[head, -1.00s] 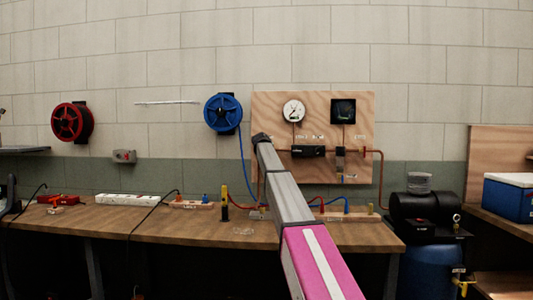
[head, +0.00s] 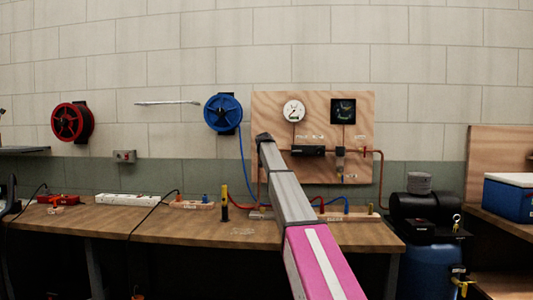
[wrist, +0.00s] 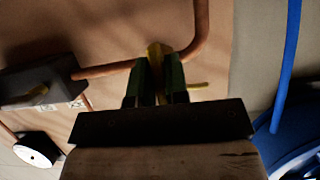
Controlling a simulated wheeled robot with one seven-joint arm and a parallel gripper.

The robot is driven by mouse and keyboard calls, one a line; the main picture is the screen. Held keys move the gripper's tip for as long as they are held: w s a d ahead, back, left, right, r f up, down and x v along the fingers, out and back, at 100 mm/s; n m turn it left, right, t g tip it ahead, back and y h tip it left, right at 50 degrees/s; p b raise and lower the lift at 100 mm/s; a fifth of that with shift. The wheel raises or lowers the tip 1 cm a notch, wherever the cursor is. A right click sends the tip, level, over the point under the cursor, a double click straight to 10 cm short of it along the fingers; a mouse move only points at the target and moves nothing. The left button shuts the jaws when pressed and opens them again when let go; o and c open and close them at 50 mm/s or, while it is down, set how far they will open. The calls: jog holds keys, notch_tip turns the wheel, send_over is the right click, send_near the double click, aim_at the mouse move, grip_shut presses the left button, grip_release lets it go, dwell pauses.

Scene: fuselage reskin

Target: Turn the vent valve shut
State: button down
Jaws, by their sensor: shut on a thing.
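The vent valve's yellow handle (wrist: 154,50) shows at the upper middle of the wrist view, beside a bent copper pipe (wrist: 199,30). My gripper (wrist: 157,68) is shut on the handle, with one dark green finger on each side of it. A thin yellow piece (wrist: 197,85) sticks out to the right of the fingers. The valve body is mostly hidden behind the fingers. In the head view my arm reaches to the left part of the plywood panel (head: 365,115); it hides the valve and the gripper there.
The panel carries a white gauge (head: 293,111), a black gauge (head: 343,111) and a black box (head: 308,151). A blue hose reel (head: 223,114) hangs to the left of it. The workbench (head: 160,228) below holds power strips, tools and hoses. A blue tank (head: 431,270) stands at right.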

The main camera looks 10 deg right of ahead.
jog(key=c, duration=1.2)
grip_release()
jog(key=shift+s, duration=0.1)
jog(key=v, duration=1)
jog(key=shift+s+r, duration=0.15)
jog(key=shift+s, duration=0.15)
